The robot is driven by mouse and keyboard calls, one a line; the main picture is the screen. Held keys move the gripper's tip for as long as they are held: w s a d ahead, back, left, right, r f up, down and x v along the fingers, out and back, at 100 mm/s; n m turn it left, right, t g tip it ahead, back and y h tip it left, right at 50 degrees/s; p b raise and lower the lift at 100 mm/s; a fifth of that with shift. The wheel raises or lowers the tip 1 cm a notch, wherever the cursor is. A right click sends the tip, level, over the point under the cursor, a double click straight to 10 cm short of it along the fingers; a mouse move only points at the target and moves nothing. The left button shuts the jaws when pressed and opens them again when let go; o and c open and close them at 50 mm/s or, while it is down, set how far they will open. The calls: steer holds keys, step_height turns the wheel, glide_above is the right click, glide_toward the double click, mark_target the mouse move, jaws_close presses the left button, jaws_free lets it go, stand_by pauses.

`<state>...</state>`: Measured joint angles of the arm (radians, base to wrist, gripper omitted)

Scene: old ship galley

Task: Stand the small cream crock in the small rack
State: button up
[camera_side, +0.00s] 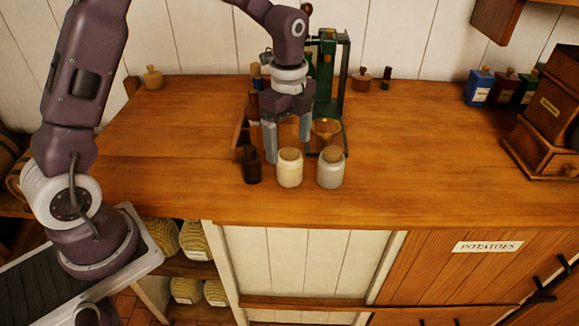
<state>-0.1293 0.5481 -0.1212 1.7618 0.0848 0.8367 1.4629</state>
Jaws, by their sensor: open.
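A small cream crock (290,171) with a cork-coloured top stands upright near the front edge of the wooden counter. My gripper (288,148) is open and points down. Its fingers appear just above or behind the cream crock, apart from each other, with nothing seen between them. I cannot tell whether they touch the crock. A low wooden rack (239,132) shows partly at the left behind my gripper, with bottles (255,105) in or behind it. My gripper hides much of it, so I cannot tell its free places.
A greyish-white crock (330,173) stands close on the right of the cream one, and a dark brown jar (251,167) close on the left. A green metal stand (326,80) with an amber glass bowl (326,131) is behind. The counter (420,150) is clear to the right.

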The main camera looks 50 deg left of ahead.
mark_target(289, 152)
step_height(289, 152, down, 4)
steer(key=shift+r, duration=0.15)
jaws_close()
steer(key=shift+r, duration=0.1)
